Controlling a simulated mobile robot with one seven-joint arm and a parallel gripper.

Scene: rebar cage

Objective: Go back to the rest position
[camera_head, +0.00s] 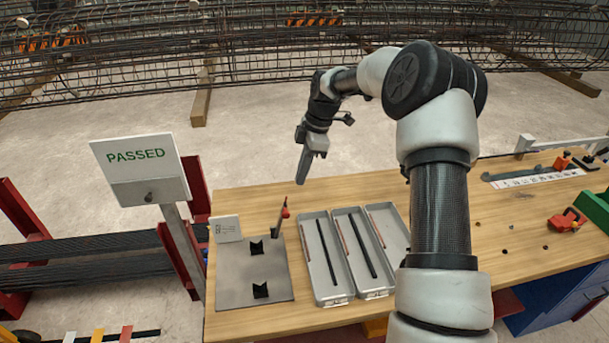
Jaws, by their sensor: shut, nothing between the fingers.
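My gripper (303,168) hangs at the end of my arm, above the back edge of the wooden workbench (240,200). It points down and slightly left. Its fingers are shut with nothing between them. It is apart from everything on the bench. My arm rises from the lower right, bends at the top and hides part of the bench and the right side of the trays.
A grey plate (230,283) with two black V-shaped blocks lies on the bench's left. Grey trays (318,240) holding thin bars lie beside it. A PASSED sign (138,158) stands left. A rebar cage (150,55) spans the back. A red clamp (567,220) sits right.

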